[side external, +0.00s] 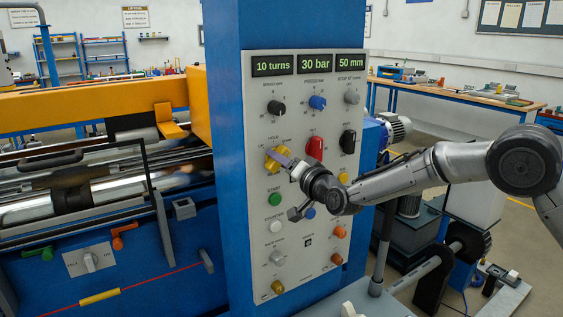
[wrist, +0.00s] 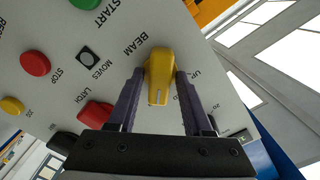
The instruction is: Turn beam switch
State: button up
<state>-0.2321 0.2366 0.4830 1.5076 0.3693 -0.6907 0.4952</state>
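The beam switch is a yellow knob (side external: 277,158) on the upright control panel, left of the red knob. In the wrist view the yellow knob (wrist: 160,76) sits by the BEAM label, with its grip bar pointing towards my gripper. My gripper (side external: 286,162) reaches in from the right with its purple fingertips at the knob. In the wrist view my gripper (wrist: 161,78) has its fingers spread, one on each side of the knob. The gaps are very narrow, and I cannot tell whether either finger touches. The fingers partly hide the knob in the side view.
The panel (side external: 258,104) carries other controls close by: a red knob (side external: 315,147), a black knob (side external: 347,141) and a green START button (side external: 274,199). Small displays (side external: 315,64) run along its top. The winder's rollers (side external: 90,196) lie left of the panel.

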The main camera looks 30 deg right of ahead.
grip_shut()
jog(key=n, duration=0.8)
jog(key=shift+n, duration=0.3)
dwell(0.7)
jog(key=shift+o, duration=1.4)
grip_release()
